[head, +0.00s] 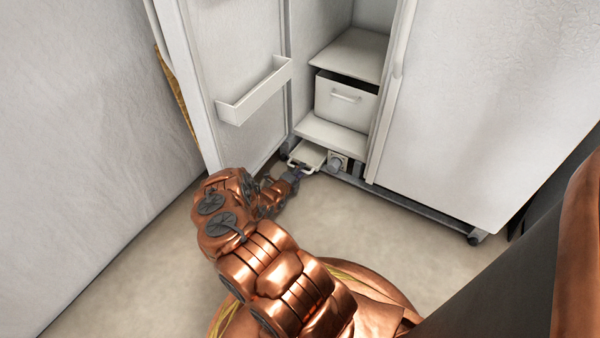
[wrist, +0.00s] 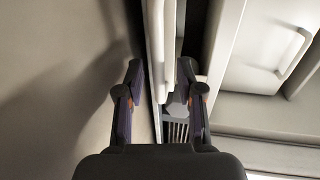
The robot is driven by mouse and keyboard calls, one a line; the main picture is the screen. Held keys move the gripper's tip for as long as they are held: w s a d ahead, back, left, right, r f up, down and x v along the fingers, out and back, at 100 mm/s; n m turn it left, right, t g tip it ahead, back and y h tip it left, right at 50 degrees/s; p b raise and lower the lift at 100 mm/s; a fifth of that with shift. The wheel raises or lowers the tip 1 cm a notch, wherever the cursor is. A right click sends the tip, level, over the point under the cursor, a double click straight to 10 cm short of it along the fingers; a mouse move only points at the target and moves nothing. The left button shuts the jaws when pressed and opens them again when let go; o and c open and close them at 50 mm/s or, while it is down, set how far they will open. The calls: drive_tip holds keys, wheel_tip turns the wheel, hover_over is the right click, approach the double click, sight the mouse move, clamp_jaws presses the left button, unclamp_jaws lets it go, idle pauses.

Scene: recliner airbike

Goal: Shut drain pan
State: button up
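The drain pan (head: 308,155) is a pale shallow tray low in the opening under the refrigerator compartment. It sticks out a little at the front, with a light handle (head: 302,168) on its front edge. My gripper (head: 293,175) is just in front of that handle in the head view. In the wrist view my gripper (wrist: 160,85) has its two dark fingers apart. Pale edges (wrist: 157,45) that seem to be the pan's front run between the fingers. I cannot tell whether a finger touches them. My forearm and gripper hide some of the floor near the pan.
The open refrigerator door (head: 245,60) with its door bin (head: 254,92) stands left of my gripper. A drawer (head: 345,100) with a handle sits above the pan. A round fitting (head: 338,161) is right of the pan. The floor (head: 350,215) in front is clear.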

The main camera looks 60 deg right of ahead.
clamp_jaws()
idle(0.6)
